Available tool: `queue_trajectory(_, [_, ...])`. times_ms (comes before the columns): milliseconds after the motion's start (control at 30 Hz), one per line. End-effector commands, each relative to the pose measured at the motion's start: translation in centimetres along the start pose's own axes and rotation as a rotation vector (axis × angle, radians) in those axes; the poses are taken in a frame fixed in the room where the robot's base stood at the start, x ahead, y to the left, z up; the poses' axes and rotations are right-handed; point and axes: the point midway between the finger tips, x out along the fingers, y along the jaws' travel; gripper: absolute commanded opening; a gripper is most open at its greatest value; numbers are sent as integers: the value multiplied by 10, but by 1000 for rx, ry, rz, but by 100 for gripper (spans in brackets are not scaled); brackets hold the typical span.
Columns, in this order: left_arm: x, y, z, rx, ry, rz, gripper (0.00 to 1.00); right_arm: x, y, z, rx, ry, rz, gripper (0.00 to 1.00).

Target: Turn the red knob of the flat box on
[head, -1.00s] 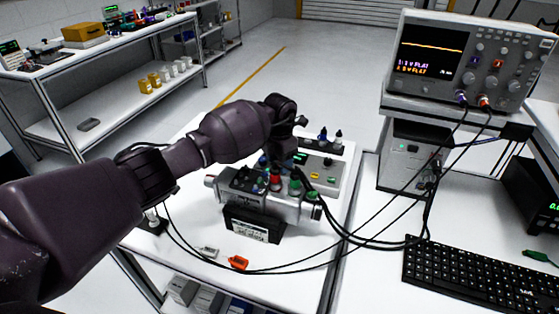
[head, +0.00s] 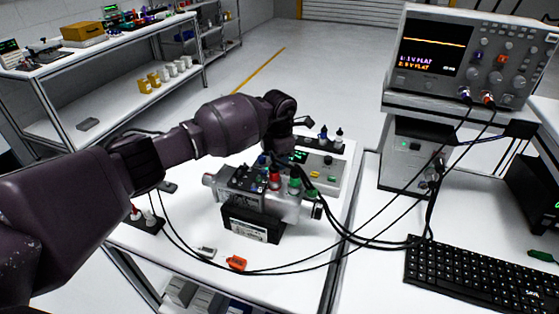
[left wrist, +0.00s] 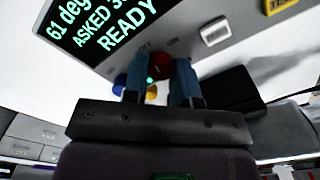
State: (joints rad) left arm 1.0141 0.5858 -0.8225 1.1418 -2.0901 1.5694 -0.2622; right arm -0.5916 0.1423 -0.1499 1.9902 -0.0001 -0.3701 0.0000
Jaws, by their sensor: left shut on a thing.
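The flat box (head: 327,172) is light grey and lies on the white table behind a metal servo unit (head: 262,190). In the left wrist view its dark display (left wrist: 100,22) shows green text including "READY". The red knob (left wrist: 159,72) sits below the OFF and ON marks. The two blue fingers of my left gripper (left wrist: 160,80) stand on either side of the knob and are shut on it. In the head view the hand is over the left part of the box, and the knob is hidden there. My right gripper is in neither view.
Black cables run from the servo unit across the table to the oscilloscope (head: 470,55) at the right. An orange piece (head: 236,263) lies at the table's front. A keyboard (head: 480,272) lies at the right. A shelf rack (head: 60,110) stands at the left.

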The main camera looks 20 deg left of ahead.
Motion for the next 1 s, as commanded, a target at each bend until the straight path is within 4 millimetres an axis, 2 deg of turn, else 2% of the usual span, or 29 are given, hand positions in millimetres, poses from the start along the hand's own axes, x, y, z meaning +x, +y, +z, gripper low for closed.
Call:
queue_trajectory(100, [4,1,-1,110,4,1,2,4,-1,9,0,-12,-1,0])
queue_trajectory(600, [4,1,0,562,3,-1,2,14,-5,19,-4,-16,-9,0])
queue_trajectory(1000, [2,0,0,768,1,-2,2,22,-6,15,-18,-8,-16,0])
